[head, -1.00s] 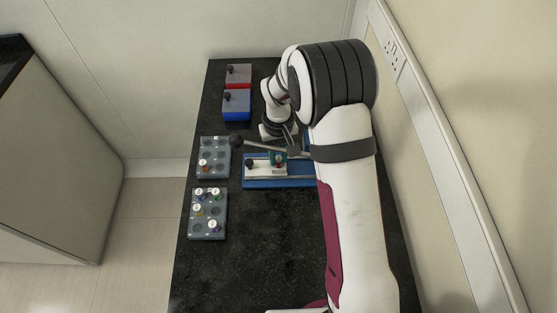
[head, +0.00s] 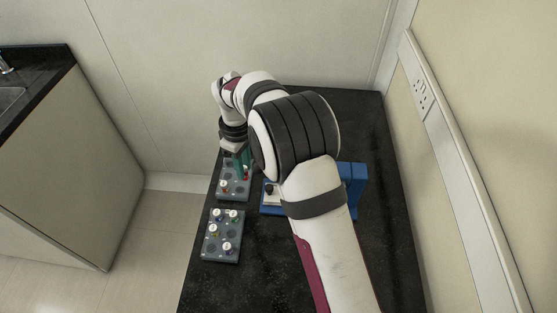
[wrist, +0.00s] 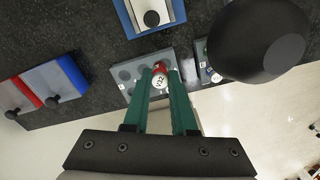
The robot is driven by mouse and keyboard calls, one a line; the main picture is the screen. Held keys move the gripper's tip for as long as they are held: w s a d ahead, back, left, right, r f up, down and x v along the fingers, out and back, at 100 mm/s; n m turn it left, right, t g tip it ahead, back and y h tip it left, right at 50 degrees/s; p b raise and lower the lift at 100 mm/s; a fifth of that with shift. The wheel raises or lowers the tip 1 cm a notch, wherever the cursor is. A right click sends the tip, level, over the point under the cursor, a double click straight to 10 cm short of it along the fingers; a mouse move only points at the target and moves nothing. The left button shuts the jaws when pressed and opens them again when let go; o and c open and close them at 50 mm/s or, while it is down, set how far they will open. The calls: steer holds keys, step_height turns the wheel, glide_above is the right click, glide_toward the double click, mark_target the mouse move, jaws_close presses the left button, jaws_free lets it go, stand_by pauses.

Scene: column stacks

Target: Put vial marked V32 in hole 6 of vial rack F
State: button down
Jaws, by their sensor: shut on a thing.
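My gripper (wrist: 160,75) has green fingers, shut on the vial marked V32 (wrist: 160,82), with its white marked top facing the wrist camera and red showing beside it. In the head view my gripper (head: 241,162) is over the far grey rack (head: 234,194). This rack also shows in the wrist view (wrist: 125,73), with several round holes around the fingers. The rack's letter and hole numbers are too small to read. I cannot tell whether the vial's lower end is above or inside a hole. One red-and-white vial (head: 224,187) stands in the same rack.
A nearer grey rack (head: 221,252) holds several vials. A blue fixture (head: 357,188) stands right of the racks, partly behind my arm. Red-edged (wrist: 14,95) and blue-edged (wrist: 60,75) blocks with black knobs lie left. A large dark rounded shape (wrist: 262,40) blocks the wrist view's upper right.

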steer(key=shift+n, duration=0.7)
steer(key=shift+s+a+f, duration=0.1)
steer(key=shift+a+f, duration=0.2)
steer(key=shift+f, duration=0.45)
steer(key=shift+a+f, duration=0.35)
steer(key=shift+f, duration=0.45)
steer(key=shift+s+a+f, duration=0.1)
steer(key=shift+a+f, duration=0.2)
steer(key=shift+f, duration=0.45)
steer(key=shift+f, duration=0.7)
steer(key=shift+f, duration=0.35)
steer(key=shift+c, duration=1.6)
jaws_free()
